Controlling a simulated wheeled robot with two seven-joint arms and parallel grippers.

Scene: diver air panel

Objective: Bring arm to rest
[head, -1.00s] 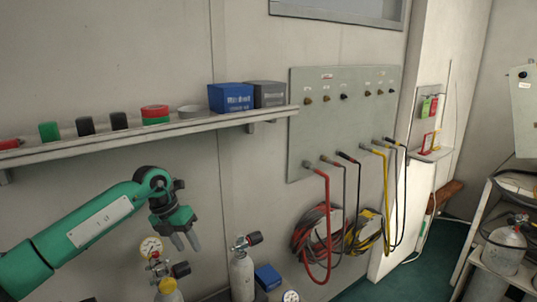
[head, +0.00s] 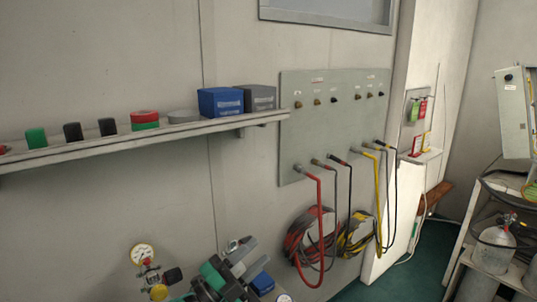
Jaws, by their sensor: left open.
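My left gripper (head: 243,246) is low in the head view, at the bottom centre-left. Its grey fingers point up and to the right, apart, with nothing seen between them. Most of my left arm is out of the frame below. My right gripper is not in view.
A shelf (head: 150,136) with boxes and caps runs above. The panel (head: 335,120) with hanging hoses (head: 318,230) is right. The wall between is clear.

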